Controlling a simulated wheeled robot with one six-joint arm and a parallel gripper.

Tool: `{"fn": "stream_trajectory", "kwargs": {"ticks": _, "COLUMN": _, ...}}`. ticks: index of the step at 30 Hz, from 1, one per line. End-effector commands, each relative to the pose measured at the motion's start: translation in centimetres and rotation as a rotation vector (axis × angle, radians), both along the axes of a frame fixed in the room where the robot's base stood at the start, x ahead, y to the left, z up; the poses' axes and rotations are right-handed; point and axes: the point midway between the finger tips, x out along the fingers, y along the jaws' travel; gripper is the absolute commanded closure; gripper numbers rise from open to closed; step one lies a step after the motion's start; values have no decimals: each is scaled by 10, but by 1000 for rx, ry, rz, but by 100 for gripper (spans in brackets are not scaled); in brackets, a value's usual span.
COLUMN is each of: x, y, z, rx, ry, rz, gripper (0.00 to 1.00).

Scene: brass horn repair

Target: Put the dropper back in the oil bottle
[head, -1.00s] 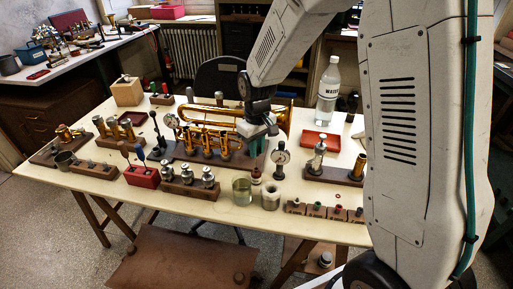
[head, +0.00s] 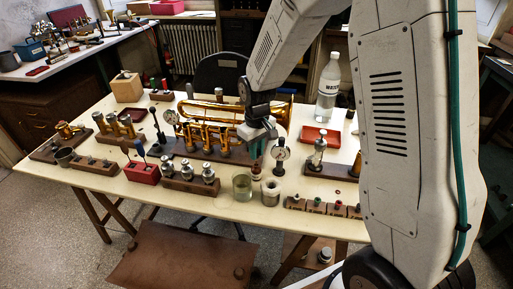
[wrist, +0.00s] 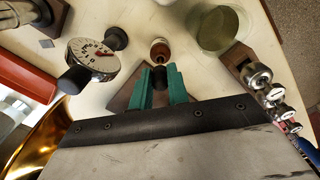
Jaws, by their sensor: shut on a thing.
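My gripper (head: 256,150) has green fingers, which point down over the middle of the bench. In the wrist view my gripper (wrist: 160,84) is shut on the dropper (wrist: 158,76), whose dark end shows between the fingertips. The oil bottle (head: 256,173) is small, with a pale label, and stands upright below the fingers in the head view. In the wrist view the oil bottle (wrist: 160,50) shows just beyond the fingertips, brown and white. The dropper's lower part is hidden, and I cannot tell whether it touches the bottle.
A dial gauge (head: 280,154) stands close to the right of the bottle. A brass horn (head: 215,130) lies behind. A wooden block with silver parts (head: 190,182) is at left.

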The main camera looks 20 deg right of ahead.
Motion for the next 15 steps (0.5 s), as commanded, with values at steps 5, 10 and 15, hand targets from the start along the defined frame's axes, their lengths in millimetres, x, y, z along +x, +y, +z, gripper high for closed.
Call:
{"fn": "stream_trajectory", "kwargs": {"ticks": 5, "x": 0, "y": 0, "z": -6, "rx": 0, "ry": 0, "rz": 0, "gripper": 100}}
{"fn": "stream_trajectory", "kwargs": {"ticks": 10, "x": 0, "y": 0, "z": -11, "rx": 0, "ry": 0, "rz": 0, "gripper": 100}}
{"fn": "stream_trajectory", "kwargs": {"ticks": 15, "x": 0, "y": 0, "z": -16, "rx": 0, "ry": 1, "rz": 0, "gripper": 100}}
